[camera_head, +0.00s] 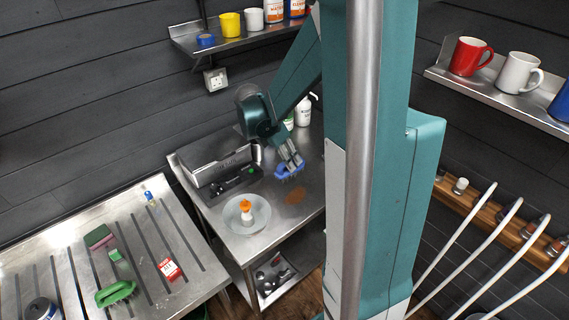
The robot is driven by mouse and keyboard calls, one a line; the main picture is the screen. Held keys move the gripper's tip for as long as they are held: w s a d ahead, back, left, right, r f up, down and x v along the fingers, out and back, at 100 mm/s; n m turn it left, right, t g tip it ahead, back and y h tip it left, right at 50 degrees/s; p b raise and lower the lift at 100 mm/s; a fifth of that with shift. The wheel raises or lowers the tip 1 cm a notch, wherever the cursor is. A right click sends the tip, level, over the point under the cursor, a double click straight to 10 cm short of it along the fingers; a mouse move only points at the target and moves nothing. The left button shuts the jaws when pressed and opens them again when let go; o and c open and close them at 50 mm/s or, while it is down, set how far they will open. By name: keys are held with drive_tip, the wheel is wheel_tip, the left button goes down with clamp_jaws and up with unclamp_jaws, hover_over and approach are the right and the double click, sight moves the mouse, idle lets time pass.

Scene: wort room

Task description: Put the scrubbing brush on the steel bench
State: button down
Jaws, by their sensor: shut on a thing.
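My gripper (290,160) points down over the steel bench (222,214) in the middle and is shut on a blue scrubbing brush (289,170). The brush is low over the right part of the bench top, behind a brown stain (295,195). I cannot tell whether its underside touches the steel. The fingers hide part of the brush. A green brush-like thing with a handle (115,292) lies on the slatted steel table at the left.
A round dish (236,222) with an orange-and-white item stands at the bench's front. A dark tray (232,184) lies behind it. White bottles (303,112) stand at the back. My column hides the bench's right side. The slatted table (140,222) holds several small things.

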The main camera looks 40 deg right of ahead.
sight(290, 176)
drive_tip(key=shift+f, duration=1)
drive_tip(key=shift+f, duration=2.95)
drive_tip(key=shift+f, duration=2.05)
drive_tip(key=shift+f, duration=0.15)
drive_tip(key=c, duration=2.8)
unclamp_jaws()
drive_tip(key=o, duration=0.5)
drive_tip(key=shift+r, duration=0.25)
